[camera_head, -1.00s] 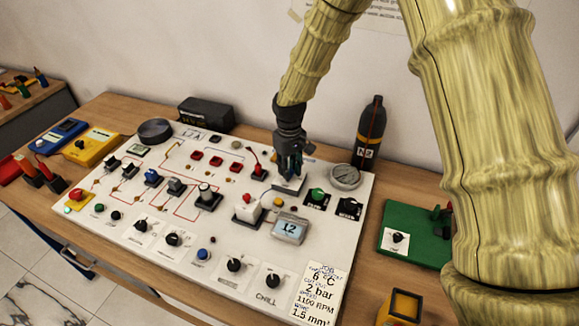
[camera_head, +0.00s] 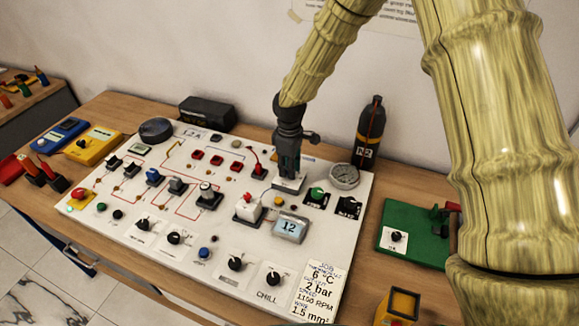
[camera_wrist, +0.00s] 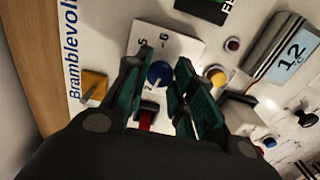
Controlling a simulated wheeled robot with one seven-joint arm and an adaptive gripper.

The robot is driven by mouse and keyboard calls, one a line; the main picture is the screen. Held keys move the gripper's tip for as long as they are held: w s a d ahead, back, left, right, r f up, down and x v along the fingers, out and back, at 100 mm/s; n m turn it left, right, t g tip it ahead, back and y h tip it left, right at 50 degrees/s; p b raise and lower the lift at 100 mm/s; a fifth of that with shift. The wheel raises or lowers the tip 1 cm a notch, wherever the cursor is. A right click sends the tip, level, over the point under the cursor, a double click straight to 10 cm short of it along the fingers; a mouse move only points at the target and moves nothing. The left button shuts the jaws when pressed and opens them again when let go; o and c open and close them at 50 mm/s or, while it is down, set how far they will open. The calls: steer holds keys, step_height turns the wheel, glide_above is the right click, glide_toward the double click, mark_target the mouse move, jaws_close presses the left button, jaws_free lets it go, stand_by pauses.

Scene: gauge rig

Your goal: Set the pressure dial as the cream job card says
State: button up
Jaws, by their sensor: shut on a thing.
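The cream job card (camera_head: 318,292) lies at the front right of the white panel; I read 6 °C, 2 bar, 1100 RPM and 1.5 mm² on it. My gripper (camera_head: 288,172) points down over a pale dial plate (camera_head: 290,186) at the panel's back right. In the wrist view, my gripper (camera_wrist: 161,70) is shut on a small blue dial knob (camera_wrist: 160,75), a finger on each side. The plate (camera_wrist: 180,45) shows the figures 5, 6 and 2; my fingers hide other marks. I cannot tell for sure where the knob's pointer stands.
A round gauge (camera_head: 344,176) and a dark N2 bottle (camera_head: 369,135) stand close to the right of my gripper. A display (camera_head: 290,227) reading 12 and a white block with a red top (camera_head: 249,208) are in front. A green board (camera_head: 412,240) lies farther right.

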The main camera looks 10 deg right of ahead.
steer(key=shift+w+r, duration=0.2)
steer(key=o, duration=0.8)
steer(key=shift+o, duration=1.3)
steer(key=shift+s+f, duration=0.1)
steer(key=shift+f, duration=0.05)
step_height(320, 180, up, 12)
steer(key=shift+d, duration=0.1)
